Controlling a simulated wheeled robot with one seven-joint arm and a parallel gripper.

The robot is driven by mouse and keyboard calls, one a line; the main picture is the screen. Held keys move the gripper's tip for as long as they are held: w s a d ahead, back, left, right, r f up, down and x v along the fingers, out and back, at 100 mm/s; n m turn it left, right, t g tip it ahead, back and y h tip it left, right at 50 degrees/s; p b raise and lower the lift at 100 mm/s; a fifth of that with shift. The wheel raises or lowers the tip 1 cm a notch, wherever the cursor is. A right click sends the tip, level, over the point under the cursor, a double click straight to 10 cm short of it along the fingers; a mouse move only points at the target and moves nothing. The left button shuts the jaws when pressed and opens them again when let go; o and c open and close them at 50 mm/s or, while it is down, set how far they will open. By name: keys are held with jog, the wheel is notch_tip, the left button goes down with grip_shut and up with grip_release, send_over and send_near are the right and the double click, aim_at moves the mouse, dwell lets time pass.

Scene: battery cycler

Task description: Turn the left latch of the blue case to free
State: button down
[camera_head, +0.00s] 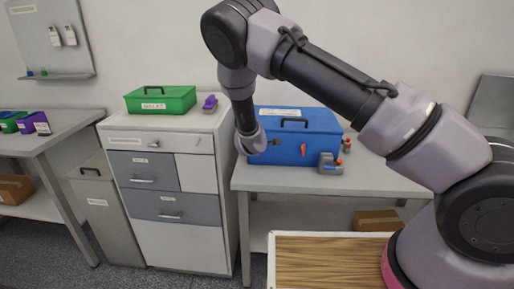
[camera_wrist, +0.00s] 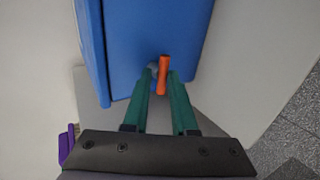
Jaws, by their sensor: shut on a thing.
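The blue case (camera_head: 322,125) stands on the table with a dark handle on its lid. Its right latch (camera_head: 303,151) is orange and slightly tilted on the front face. My gripper (camera_head: 274,142) is at the left part of the front face, where the left latch is hidden in the head view. In the wrist view, the green fingers of my gripper (camera_wrist: 161,77) are shut on the orange left latch (camera_wrist: 163,70), which shows between their tips. The case's blue face (camera_wrist: 150,35) fills the area beyond them.
A grey device with an orange part (camera_head: 330,164) stands in front of the case at the right. A green box (camera_head: 160,101) and a purple object (camera_head: 210,103) stand on the drawer cabinet (camera_head: 168,190) to the left. A wood-topped surface (camera_head: 325,262) is nearer.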

jog(key=shift+s+f, duration=0.4)
jog(key=shift+f, duration=0.15)
jog(key=c, duration=0.9)
grip_release()
jog(key=shift+o, duration=0.2)
jog(key=shift+w+r, duration=0.15)
jog(key=shift+w+r, duration=0.15)
jog(key=v, duration=1)
jog(key=shift+s+r, duration=0.3)
